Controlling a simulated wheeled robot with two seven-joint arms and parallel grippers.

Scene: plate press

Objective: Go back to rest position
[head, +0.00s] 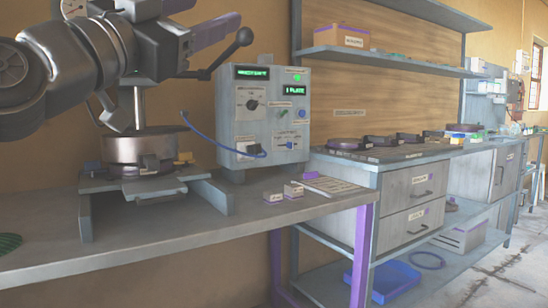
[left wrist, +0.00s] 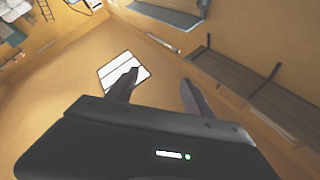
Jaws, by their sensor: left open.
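My left arm (head: 70,65) comes in at the upper left of the head view, in front of the press. In the left wrist view my left gripper (left wrist: 159,77) is open, with its two grey fingers apart and nothing between them. The plate press stands on the near bench, with a round block (head: 138,150) on its base and a ball-ended lever (head: 243,38) at its right. My arm hides part of the press. My right gripper is in neither view.
A control box (head: 262,115) with green displays stands beside the press. Small labelled blocks (head: 283,193) and a card (head: 327,185) lie on the near bench (head: 130,232). A drawer bench (head: 412,205) and shelf (head: 395,60) stand to the right. The front of the near bench is mostly clear.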

